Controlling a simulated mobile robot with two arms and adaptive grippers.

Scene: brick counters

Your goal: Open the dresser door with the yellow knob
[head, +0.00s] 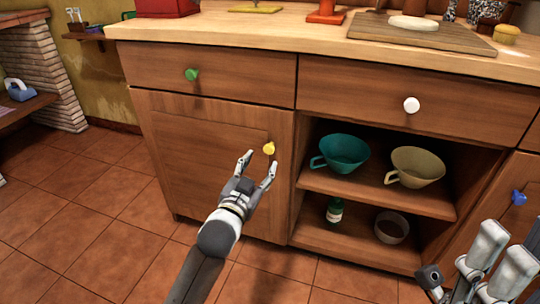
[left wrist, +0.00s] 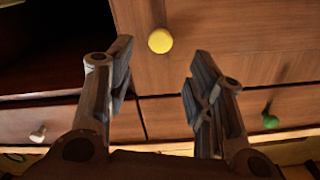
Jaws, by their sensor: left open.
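The dresser door (head: 180,140) is a brown wooden panel under the left drawer and looks closed, flush with the front. Its yellow knob (head: 268,148) is near the door's upper right edge. My left gripper (head: 258,166) is open just in front of the door, its fingertips pointing at the knob. In the left wrist view the yellow knob (left wrist: 160,40) shows beyond the gap between the two open fingers (left wrist: 158,65), with nothing between them. My right gripper (head: 497,262) is at the lower right, partly cut off by the frame, away from the door.
A green knob (head: 192,75) and a white knob (head: 411,105) are on the drawers above. Right of the door, an open shelf (head: 410,200) holds a teal cup (head: 345,152), a beige cup (head: 417,166), a bottle and a bowl. Tiled floor (head: 90,230) is clear at left.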

